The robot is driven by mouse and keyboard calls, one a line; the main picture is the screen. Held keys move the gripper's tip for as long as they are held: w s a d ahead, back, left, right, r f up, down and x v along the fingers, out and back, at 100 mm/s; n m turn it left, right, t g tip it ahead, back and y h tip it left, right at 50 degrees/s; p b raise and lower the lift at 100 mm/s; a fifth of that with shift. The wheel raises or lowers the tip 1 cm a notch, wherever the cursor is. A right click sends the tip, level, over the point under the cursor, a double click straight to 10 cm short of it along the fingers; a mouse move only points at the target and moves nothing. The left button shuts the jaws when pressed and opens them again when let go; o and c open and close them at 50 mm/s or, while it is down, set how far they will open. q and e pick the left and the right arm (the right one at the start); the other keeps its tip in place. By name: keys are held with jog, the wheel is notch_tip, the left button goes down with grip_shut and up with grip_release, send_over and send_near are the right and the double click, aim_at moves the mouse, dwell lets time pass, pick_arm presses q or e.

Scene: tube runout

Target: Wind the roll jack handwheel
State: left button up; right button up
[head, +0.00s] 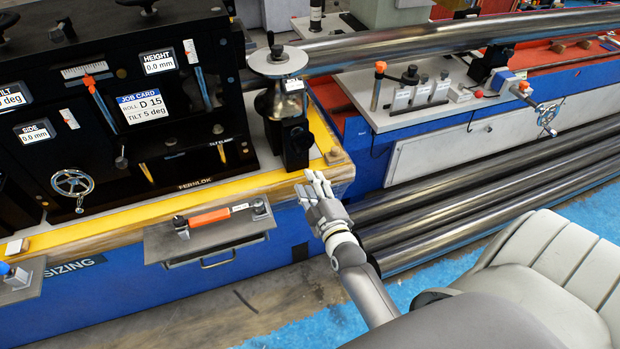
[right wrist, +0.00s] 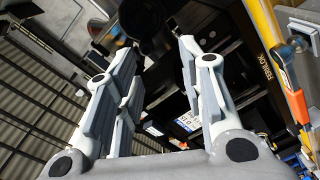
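A grey round disc with a dark knob on top (head: 278,63), which looks like the roll jack handwheel, lies flat above a metal body and a black block (head: 296,145) at the right end of the black machine. A small white display is fixed by its rim. My right gripper (head: 318,178) is below and in front of the black block, near the yellow ledge's corner, apart from the disc. In the right wrist view its two fingers (right wrist: 154,45) are spread with nothing held between them. Dark machine parts show beyond them. My left gripper is not in view.
A smaller spoked handwheel (head: 72,183) is on the black panel at left. An orange-handled tool (head: 209,217) lies on a grey shelf (head: 190,240) left of my right gripper. A long steel tube (head: 450,38) runs right behind the disc. More tubes (head: 500,185) lie below at right.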

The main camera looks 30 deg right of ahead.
aim_at(300, 155)
jog(key=b+x, duration=0.1)
jog(key=x, duration=0.2)
jog(key=r+b+x, duration=0.1)
jog(key=b+x, duration=0.1)
jog(key=x, duration=0.1)
jog(key=r+b+x, duration=0.1)
jog(key=b+x, duration=0.1)
jog(key=x, duration=0.1)
jog(key=shift+w+d, duration=0.2)
jog(key=shift+d, duration=0.1)
jog(key=shift+w+r, duration=0.15)
jog(key=shift+w, duration=0.05)
jog(key=shift+p, duration=0.3)
jog(key=shift+c, duration=0.4)
grip_shut()
